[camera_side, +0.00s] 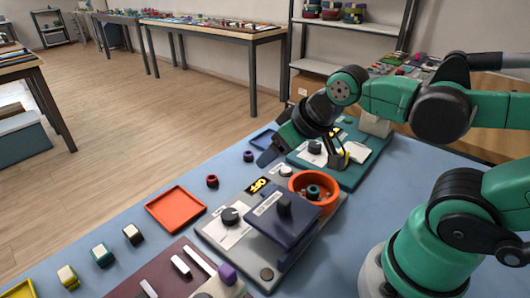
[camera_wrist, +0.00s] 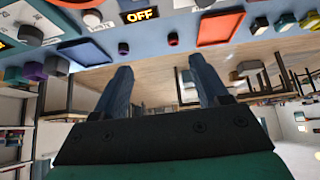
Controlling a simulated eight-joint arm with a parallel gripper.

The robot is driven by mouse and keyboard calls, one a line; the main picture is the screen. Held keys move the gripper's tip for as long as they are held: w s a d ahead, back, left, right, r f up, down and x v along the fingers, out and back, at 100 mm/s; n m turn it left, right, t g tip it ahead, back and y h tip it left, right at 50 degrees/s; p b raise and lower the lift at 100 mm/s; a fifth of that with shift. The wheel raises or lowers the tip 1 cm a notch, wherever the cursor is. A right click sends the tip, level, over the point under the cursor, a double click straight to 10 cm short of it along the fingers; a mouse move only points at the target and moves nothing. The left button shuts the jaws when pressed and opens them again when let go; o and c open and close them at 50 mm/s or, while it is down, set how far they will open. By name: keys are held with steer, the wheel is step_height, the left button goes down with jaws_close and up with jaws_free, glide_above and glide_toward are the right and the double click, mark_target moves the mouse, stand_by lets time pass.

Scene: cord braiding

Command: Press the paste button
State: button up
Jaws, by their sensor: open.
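No button is clearly labelled "paste" in either view, so I cannot tell which control it is. A grey panel (camera_side: 212,236) carries a black knob (camera_side: 230,215), a pale round knob (camera_side: 286,171), a yellow-lit OFF display (camera_side: 258,185) and a dark labelled block (camera_side: 270,222). The OFF display also shows in the wrist view (camera_wrist: 139,14), at the top. An orange bowl (camera_side: 326,204) with a dark teal ring inside sits on the panel's right. My gripper (camera_side: 300,148) is open and empty, beside the teal panel (camera_side: 352,176). Its two blue-grey fingers spread wide in the wrist view (camera_wrist: 160,72).
An orange tray (camera_side: 175,209) lies left of the grey panel. A red ring (camera_side: 212,181), a dark purple piece (camera_side: 248,156) and several small blocks stand along the blue table's left edge. A maroon panel (camera_side: 155,278) is in front. Blue table (camera_side: 330,262) is bare at right.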

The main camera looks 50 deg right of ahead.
jaws_close()
stand_by(0.3)
stand_by(1.6)
